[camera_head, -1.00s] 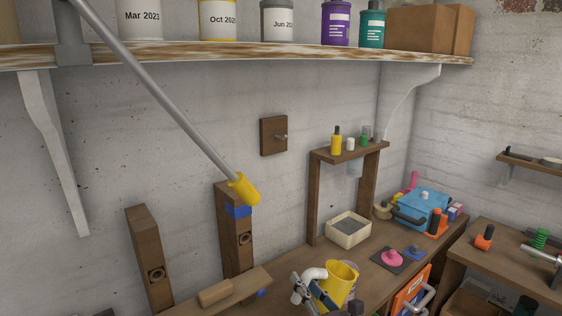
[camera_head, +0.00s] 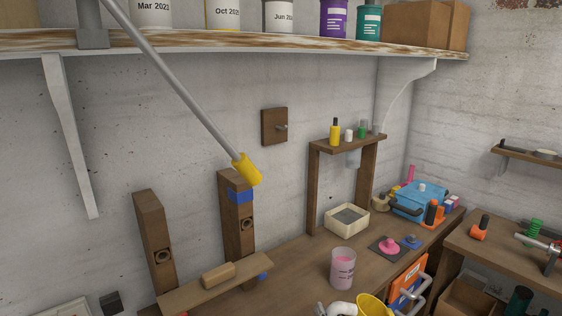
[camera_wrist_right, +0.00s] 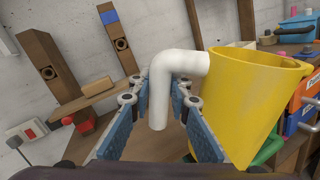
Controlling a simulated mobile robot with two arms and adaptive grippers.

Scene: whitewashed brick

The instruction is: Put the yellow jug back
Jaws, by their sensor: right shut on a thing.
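The yellow jug (camera_head: 374,306) is at the bottom edge of the head view, cut off below. Its white bent handle (camera_head: 342,308) points left. In the right wrist view the jug (camera_wrist_right: 245,95) fills the right side, open at the top and tilted. My right gripper (camera_wrist_right: 158,112) has its blue-padded fingers around the white handle (camera_wrist_right: 180,64) and holds the jug by it. A wooden wall plate with a metal peg (camera_head: 275,127) is on the back wall, with nothing on the peg. My left gripper is not in view.
A marked cup with pink contents (camera_head: 343,270) stands on the bench close behind the jug. A cream tray (camera_head: 347,230), a pink object (camera_head: 389,247) and a blue box (camera_head: 421,207) are further right. A grey bar with a yellow end (camera_head: 246,171) slants down from the shelf.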

